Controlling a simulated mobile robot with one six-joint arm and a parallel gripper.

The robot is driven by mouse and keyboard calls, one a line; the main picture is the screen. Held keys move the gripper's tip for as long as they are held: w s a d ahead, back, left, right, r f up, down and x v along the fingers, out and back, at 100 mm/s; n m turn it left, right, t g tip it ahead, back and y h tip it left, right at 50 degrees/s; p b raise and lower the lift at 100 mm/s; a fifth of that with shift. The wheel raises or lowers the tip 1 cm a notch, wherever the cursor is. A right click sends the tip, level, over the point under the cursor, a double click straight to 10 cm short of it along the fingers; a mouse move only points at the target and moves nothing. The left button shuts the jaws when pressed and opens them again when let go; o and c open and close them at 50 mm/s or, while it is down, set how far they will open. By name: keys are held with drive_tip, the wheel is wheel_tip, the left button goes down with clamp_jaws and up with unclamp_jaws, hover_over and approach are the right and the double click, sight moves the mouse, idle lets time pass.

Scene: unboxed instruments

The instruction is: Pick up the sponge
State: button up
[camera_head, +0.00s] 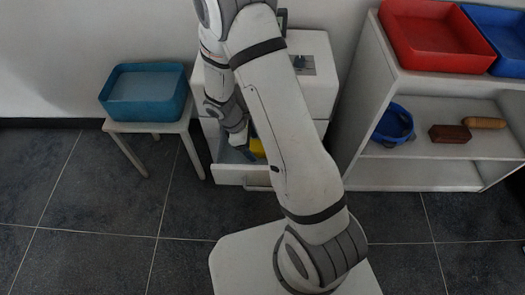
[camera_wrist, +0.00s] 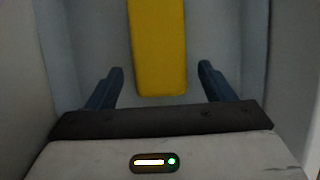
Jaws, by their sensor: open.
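A yellow block, which looks like the sponge (camera_wrist: 158,50), lies on the pale floor of an open drawer in the wrist view. My gripper (camera_wrist: 161,80) is open, with its blue fingers to the left and right of the sponge's near end. The far end of the sponge runs out of the wrist view. In the head view a small part of the sponge (camera_head: 257,147) shows in the drawer; my arm hides the rest.
The open drawer (camera_head: 231,174) has walls close around my gripper. A teal bin (camera_head: 146,112) stands on a small white table at left. At right, a shelf (camera_head: 427,178) holds red and blue trays, a blue basket (camera_head: 393,124), a brown block and a tan rounded item.

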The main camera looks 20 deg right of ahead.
drive_tip(key=shift+s+d+f, duration=0.1)
drive_tip(key=shift+d+f, duration=0.15)
drive_tip(key=shift+f, duration=0.45)
drive_tip(key=c, duration=1)
